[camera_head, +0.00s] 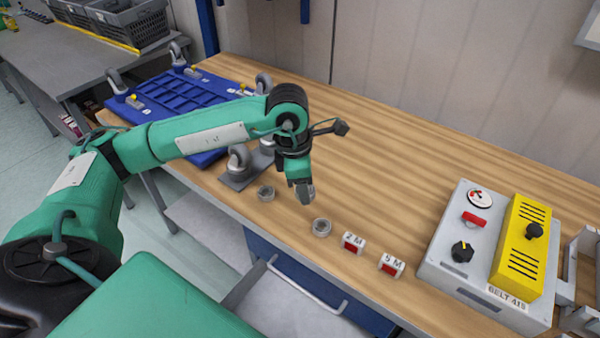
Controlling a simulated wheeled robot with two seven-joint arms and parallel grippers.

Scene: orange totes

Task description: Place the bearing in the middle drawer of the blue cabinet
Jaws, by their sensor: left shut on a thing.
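My left gripper (304,192) points down above the wooden bench, shut on a small grey thing. It looks like a bearing, but the fingers hide much of it. One loose ring-shaped bearing (321,227) lies on the bench just below and right of the gripper. A blue cabinet (262,252) with a pale handle shows under the front edge of the bench. The bench top hides most of it, and I cannot tell its drawers apart. My right gripper is out of view.
A grey control box (455,245) with a yellow panel stands at the right. A blue caster-wheeled frame (180,105) lies at the left. The bench's back middle is clear.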

